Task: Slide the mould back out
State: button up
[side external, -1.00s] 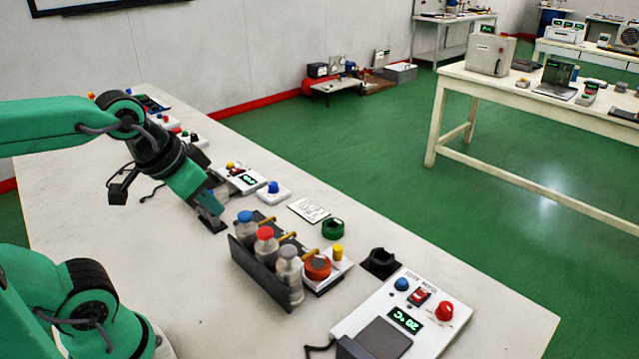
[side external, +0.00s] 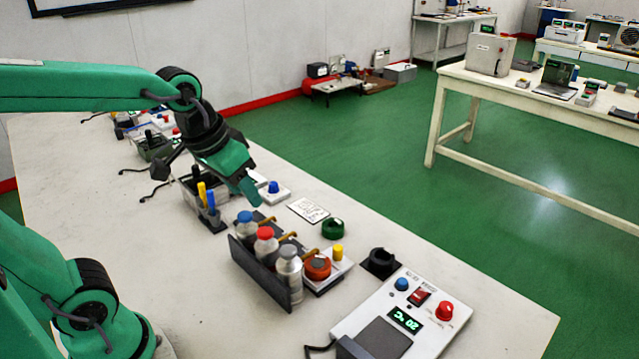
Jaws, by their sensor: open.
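My gripper (side external: 252,192) is open, with nothing seen between its fingers. A round orange-red piece with a dark middle (side external: 318,263), which looks like the mould, sits on a white base at the rack's right end. My gripper is apart from it, up and to the left in the picture. The dark rack (side external: 262,280) holds three bottles with blue, red and grey caps, with yellowish spouts on the far side. A green ring (side external: 333,229) lies on the table behind the orange-red piece.
A yellow knob (side external: 337,250) stands beside the orange-red piece. A pen holder (side external: 208,215) and a blue-button box (side external: 273,191) are near my gripper.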

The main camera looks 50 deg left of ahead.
jog(key=w+d+f+n+g, duration=0.15)
jog(key=w+f, duration=0.35)
jog(key=w, duration=0.7)
jog(key=g, duration=0.3)
send_over(338, 247)
jog(key=shift+n, duration=0.25)
jog(key=f, duration=0.9)
jog(key=shift+s+f, duration=0.2)
jog(key=shift+f, duration=0.2)
jog(key=shift+w+f, duration=0.15)
jog(key=shift+f, duration=0.15)
jog(key=shift+f, duration=0.15)
jog(key=shift+f, duration=3.75)
grip_shut()
